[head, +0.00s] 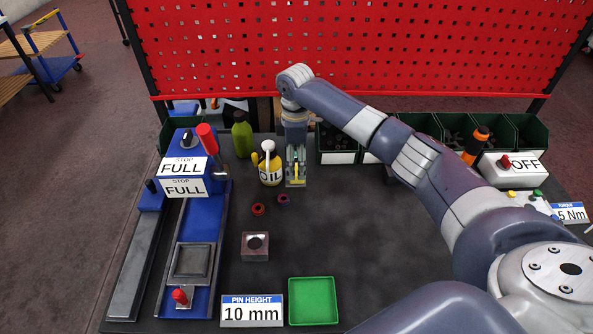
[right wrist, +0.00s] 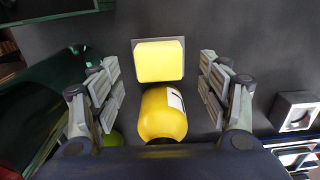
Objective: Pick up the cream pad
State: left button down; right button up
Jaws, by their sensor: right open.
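A yellow pad (right wrist: 159,61), the only pad-like thing I see, lies on a small grey plate in the right wrist view. In the head view a little yellow (head: 296,171) shows between the fingers of my right gripper (head: 296,166), which hide most of it. In the right wrist view my right gripper (right wrist: 160,78) is open and empty, with one finger to each side of the pad and apart from it. I cannot tell its exact height above the plate. My left gripper is not in view.
A yellow oil bottle (head: 270,166) stands close left of the right gripper; it also shows in the right wrist view (right wrist: 163,115). A green bottle (head: 242,136) and dark green bins (head: 338,155) are behind. A green tray (head: 313,301) sits in front. The table middle is mostly clear.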

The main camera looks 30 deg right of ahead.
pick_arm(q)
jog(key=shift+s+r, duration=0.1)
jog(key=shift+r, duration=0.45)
pick_arm(e)
jog(key=shift+d+f, duration=0.15)
jog(key=shift+f, duration=1.5)
jog(key=shift+c, duration=0.6)
jog(key=c, duration=1)
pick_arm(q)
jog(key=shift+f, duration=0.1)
pick_arm(e)
jog(key=shift+r, duration=0.15)
